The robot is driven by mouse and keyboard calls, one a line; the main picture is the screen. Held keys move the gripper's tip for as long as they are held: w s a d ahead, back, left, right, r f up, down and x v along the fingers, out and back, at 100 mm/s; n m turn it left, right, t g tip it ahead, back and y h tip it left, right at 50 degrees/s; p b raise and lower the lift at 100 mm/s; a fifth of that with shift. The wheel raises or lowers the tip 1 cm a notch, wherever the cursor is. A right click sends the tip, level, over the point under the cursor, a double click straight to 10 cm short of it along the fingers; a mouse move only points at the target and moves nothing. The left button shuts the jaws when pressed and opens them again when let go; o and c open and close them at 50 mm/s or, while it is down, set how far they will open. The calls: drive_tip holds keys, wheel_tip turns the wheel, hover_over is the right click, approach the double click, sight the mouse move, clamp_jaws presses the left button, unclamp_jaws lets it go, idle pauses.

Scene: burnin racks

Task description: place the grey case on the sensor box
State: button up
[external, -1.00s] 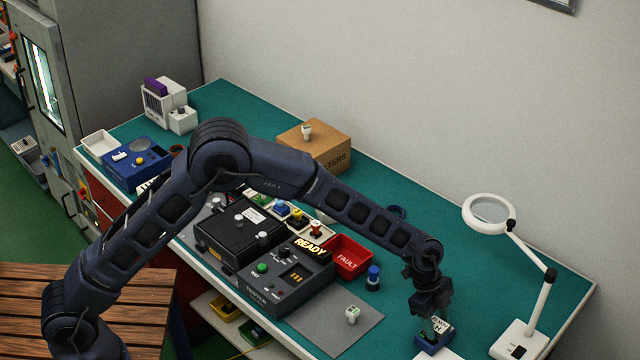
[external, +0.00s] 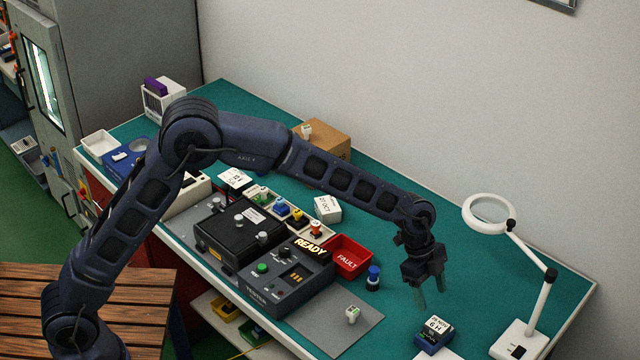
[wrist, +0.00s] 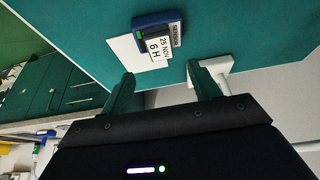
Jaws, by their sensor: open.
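The sensor box (external: 433,340) is a small blue box marked SENSOR, near the front right of the bench; it also shows in the wrist view (wrist: 142,20). In the wrist view the box lies beyond the two green fingertips (wrist: 160,85). I cannot tell for sure which thing is the grey case; a pale block with a dated label (external: 327,209) stands behind the tester.
A magnifier lamp (external: 517,340) stands at the right. A red FAULT bin (external: 348,258), a blue-capped bottle (external: 373,278), the tester (external: 270,290) and a grey mat (external: 345,335) with a small white-green piece lie left of the gripper. The teal bench behind the gripper is clear.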

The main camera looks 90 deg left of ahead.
drive_tip(key=s+d+r+n+y, duration=0.15)
drive_tip(key=s+d+r, duration=0.25)
drive_tip(key=s+r, duration=0.8)
drive_tip(key=s+d+r+n+y, duration=0.15)
drive_tip(key=s+d+r, duration=0.35)
drive_tip(key=s+r, duration=0.65)
drive_tip(key=s+d+f+n, duration=0.1)
drive_tip(key=s+f+n, duration=0.1)
drive_tip(key=s, duration=1.5)
drive_tip(key=s+d+f+n+t, duration=0.1)
drive_tip(key=s+n, duration=0.3)
drive_tip(key=s, duration=1.4)
drive_tip(key=shift+f, duration=0.35)
drive_tip(key=shift+s, duration=0.1)
